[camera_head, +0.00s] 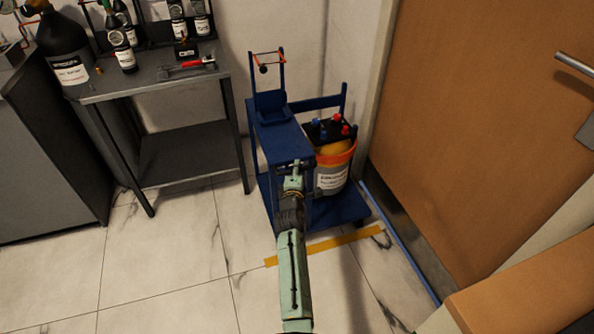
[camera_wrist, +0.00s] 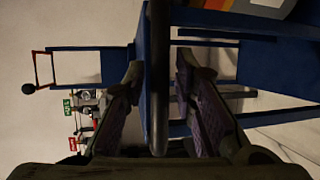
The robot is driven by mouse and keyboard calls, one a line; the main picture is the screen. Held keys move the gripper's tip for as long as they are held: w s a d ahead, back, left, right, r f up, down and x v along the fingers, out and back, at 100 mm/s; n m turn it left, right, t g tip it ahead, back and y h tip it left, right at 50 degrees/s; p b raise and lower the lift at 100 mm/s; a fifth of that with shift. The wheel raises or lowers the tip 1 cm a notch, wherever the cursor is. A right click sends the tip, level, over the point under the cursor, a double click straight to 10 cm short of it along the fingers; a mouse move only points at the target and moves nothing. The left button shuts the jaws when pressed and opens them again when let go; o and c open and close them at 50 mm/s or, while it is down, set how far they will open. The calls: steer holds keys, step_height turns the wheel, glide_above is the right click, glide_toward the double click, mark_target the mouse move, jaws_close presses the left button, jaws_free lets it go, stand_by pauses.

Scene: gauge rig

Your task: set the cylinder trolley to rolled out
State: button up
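The blue cylinder trolley (camera_head: 282,140) stands on the tiled floor against the wall, left of the door. A gap shows between each finger and the bar. My arm hides part of the trolley's front in the head view.
A yellow floor strip (camera_head: 330,245) lies just in front of the trolley. A grey metal bench (camera_head: 150,78) with small bottles stands to the left. A brown door (camera_head: 480,130) is at the right, and a wooden surface (camera_head: 530,285) is at the front right. Tiles at the front left are clear.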

steer(key=shift+o, duration=0.5)
steer(key=shift+s, duration=0.15)
steer(key=s+a+r, duration=0.1)
steer(key=s+r, duration=0.1)
steer(key=s, duration=0.9)
steer(key=shift+s, duration=0.25)
steer(key=shift+a+r, duration=0.1)
steer(key=shift+r, duration=0.05)
